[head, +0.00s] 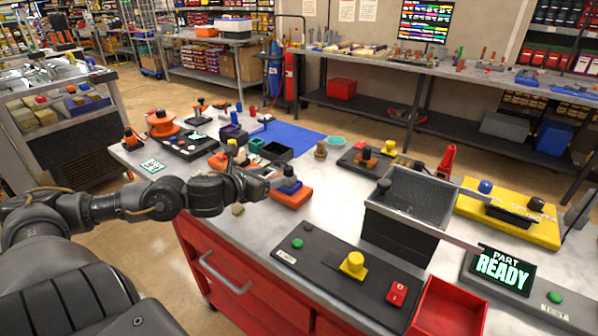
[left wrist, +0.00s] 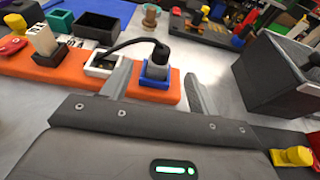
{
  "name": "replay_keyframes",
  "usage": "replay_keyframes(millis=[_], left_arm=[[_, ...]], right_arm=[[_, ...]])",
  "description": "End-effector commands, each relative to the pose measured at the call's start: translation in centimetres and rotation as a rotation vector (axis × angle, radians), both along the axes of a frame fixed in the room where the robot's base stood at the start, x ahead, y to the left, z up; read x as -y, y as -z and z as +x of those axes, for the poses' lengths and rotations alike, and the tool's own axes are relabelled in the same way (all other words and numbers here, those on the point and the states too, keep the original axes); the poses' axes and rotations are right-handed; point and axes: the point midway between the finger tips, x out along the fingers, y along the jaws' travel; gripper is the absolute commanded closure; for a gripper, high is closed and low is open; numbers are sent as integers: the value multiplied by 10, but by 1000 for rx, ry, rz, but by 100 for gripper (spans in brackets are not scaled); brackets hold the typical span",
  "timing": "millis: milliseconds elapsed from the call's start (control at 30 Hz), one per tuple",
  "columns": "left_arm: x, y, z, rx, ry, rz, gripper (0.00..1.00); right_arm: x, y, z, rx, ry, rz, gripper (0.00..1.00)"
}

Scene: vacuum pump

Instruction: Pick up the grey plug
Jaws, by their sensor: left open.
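A dark grey plug (left wrist: 158,54) with a black cable stands upright in a blue socket (left wrist: 154,73) on an orange board (left wrist: 135,90). In the head view the plug (head: 289,172) shows just beyond my left fingertips, above the orange base (head: 292,197). My left gripper (left wrist: 157,71) is open; in the left wrist view its fingers lie on either side of the plug and socket. I cannot tell whether a finger touches the plug. In the head view my left gripper (head: 274,179) reaches in from the left. My right gripper is not in view.
A white socket (left wrist: 104,64) holds the cable's other end, left of the blue one. A grey bin (head: 410,200) stands to the right. A black panel (head: 335,275) with a yellow knob (head: 352,264) lies in front. Bare tabletop (head: 330,215) lies between.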

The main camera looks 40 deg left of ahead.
Motion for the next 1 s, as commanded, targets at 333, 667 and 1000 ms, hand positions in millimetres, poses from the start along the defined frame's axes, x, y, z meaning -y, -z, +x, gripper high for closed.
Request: replay_keyframes(millis=[333,667,1000], left_arm=[[1,1,15,6,2,-3,40],[0,12,48,4,1,-4,40],[0,16,58,2,3,-2,40]], right_arm=[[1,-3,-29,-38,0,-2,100],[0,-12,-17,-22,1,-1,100],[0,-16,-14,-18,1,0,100]])
